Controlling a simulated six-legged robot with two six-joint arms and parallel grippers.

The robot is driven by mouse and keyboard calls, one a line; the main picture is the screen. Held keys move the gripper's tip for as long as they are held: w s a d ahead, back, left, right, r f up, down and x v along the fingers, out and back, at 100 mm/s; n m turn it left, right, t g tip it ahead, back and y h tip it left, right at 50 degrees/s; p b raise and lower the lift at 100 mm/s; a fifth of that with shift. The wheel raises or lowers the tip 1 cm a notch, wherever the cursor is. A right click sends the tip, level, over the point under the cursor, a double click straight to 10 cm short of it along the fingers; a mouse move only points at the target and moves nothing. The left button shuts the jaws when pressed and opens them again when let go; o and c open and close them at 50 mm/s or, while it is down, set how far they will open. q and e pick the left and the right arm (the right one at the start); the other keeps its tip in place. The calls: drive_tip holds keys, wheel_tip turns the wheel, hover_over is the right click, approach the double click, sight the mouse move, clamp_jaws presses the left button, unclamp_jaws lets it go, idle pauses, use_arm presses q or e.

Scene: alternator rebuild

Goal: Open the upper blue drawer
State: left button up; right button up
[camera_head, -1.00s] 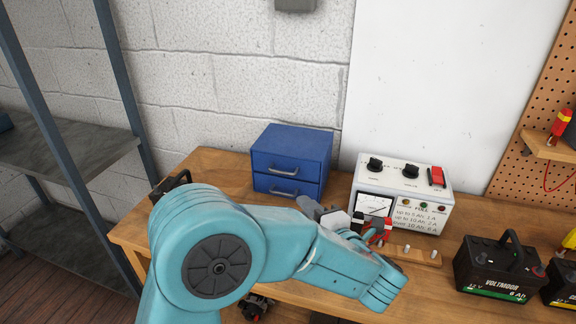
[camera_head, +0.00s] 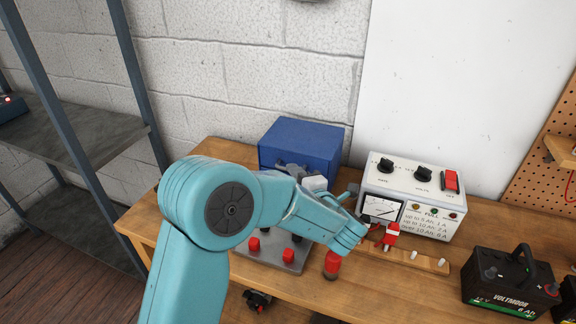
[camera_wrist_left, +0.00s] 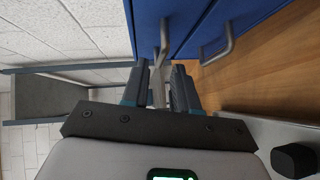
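The blue drawer cabinet (camera_head: 305,138) stands on the wooden bench against the wall. In the left wrist view the upper drawer (camera_wrist_left: 148,15) and the lower drawer (camera_wrist_left: 205,30) both look shut. The upper drawer's metal handle (camera_wrist_left: 163,40) lines up with the gap of my left gripper (camera_wrist_left: 160,82). The fingers are apart, one on each side of the handle's line; contact cannot be seen. In the head view my left gripper (camera_head: 290,172) is at the cabinet front. My right gripper is not in view.
A white charger (camera_head: 412,190) stands right of the cabinet. A grey plate with red knobs (camera_head: 285,258) and a red cylinder (camera_head: 332,264) are below my left arm. A black battery (camera_head: 508,282) sits at the right. A shelf rack (camera_head: 75,130) stands at the left.

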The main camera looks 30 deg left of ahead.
use_arm(q)
drive_tip(key=shift+x, duration=2.25)
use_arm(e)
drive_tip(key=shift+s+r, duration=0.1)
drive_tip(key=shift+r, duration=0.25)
